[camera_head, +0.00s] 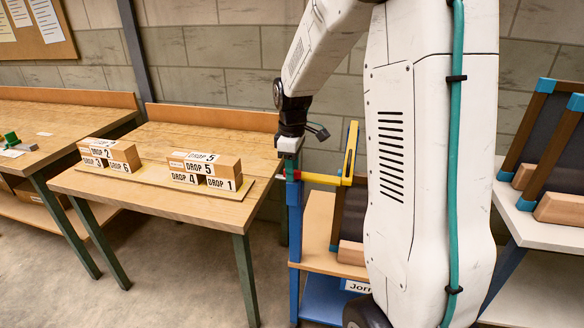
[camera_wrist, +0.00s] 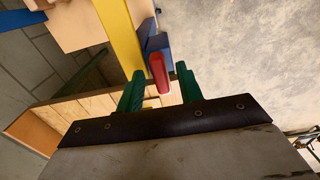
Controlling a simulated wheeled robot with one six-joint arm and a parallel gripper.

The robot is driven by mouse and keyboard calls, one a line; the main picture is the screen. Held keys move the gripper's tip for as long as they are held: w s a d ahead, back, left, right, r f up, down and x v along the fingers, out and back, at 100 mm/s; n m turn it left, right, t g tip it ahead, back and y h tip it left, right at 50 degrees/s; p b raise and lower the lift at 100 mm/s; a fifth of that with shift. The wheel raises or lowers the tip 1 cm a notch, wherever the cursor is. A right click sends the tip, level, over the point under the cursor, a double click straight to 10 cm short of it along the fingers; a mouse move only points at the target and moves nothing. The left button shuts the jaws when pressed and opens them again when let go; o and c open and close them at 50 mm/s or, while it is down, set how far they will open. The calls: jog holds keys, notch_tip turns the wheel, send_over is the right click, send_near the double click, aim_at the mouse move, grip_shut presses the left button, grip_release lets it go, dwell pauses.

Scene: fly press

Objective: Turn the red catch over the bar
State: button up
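The red catch (camera_wrist: 158,72) is a short, round-ended tab by a blue block (camera_wrist: 155,44) in the wrist view. A small part of the catch (camera_head: 297,174) shows in the head view, atop a blue post (camera_head: 294,225). The yellow bar (camera_wrist: 122,45) runs just left of the catch in the wrist view; in the head view the yellow bar (camera_head: 322,179) extends right from the post. My gripper (camera_wrist: 162,80) is open. Its green fingers stand on either side of the catch, with visible gaps. In the head view my gripper (camera_head: 289,166) is above the post, partly hiding the catch.
A wooden table (camera_head: 160,205) with several labelled blocks (camera_head: 205,168) stands left of the post. A shelf unit (camera_head: 320,235) is below the bar. A rack with dark panels (camera_head: 545,150) stands at right. My arm hides part of the middle.

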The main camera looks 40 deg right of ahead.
grip_shut()
jog(key=shift+m, duration=0.3)
jog(key=m, duration=0.3)
jog(key=shift+d+m, duration=0.1)
jog(key=shift+m, duration=0.2)
jog(key=m, duration=0.4)
jog(key=shift+d+m, duration=0.1)
jog(key=shift+m, duration=0.2)
jog(key=m, duration=0.4)
jog(key=shift+d+m, duration=0.1)
jog(key=shift+m, duration=2.4)
